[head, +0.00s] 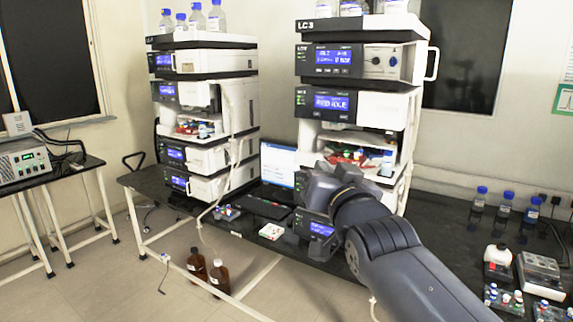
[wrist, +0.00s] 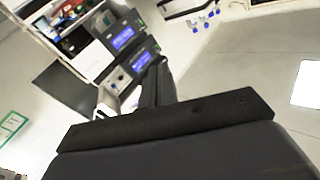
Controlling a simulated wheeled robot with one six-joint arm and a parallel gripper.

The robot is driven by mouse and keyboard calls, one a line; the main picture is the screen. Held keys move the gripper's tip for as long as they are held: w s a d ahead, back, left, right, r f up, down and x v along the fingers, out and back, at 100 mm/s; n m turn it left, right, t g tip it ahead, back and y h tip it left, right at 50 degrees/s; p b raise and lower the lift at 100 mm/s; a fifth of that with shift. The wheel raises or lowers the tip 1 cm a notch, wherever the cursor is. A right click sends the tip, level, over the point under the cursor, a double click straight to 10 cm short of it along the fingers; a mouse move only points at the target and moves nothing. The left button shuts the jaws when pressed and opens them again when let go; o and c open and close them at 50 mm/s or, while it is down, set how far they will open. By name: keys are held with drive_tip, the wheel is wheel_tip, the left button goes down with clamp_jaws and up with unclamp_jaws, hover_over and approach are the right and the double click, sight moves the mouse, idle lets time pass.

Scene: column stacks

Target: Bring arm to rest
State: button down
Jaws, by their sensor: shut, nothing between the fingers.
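My gripper (wrist: 160,68) shows in the wrist view as dark fingers that are together, with nothing seen between them. In the head view my arm reaches from the lower right toward the right instrument stack (head: 327,58), labelled LC3. Its wrist end covers part of that stack's lower units, and the fingertips cannot be made out there. The wrist view is tilted and shows instrument units with blue screens (wrist: 123,38) beyond the fingers. I cannot tell the gap between the gripper and the stack.
Blue-capped bottles (head: 505,205) and vial trays (head: 503,298) are at the right. Two brown bottles (head: 219,277) stand on the floor. Floor at the lower left is open.

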drive_tip(key=s+d+f+m+g+p, duration=0.1)
drive_tip(key=s+f+g, duration=0.2)
drive_tip(key=f, duration=0.4)
drive_tip(key=s+d+f+m+g+h+p, duration=0.1)
drive_tip(key=s+f+g, duration=0.2)
drive_tip(key=f, duration=0.4)
drive_tip(key=shift+s+d+p, duration=0.2)
drive_tip(key=shift+d+p, duration=0.1)
drive_tip(key=shift+f, duration=0.15)
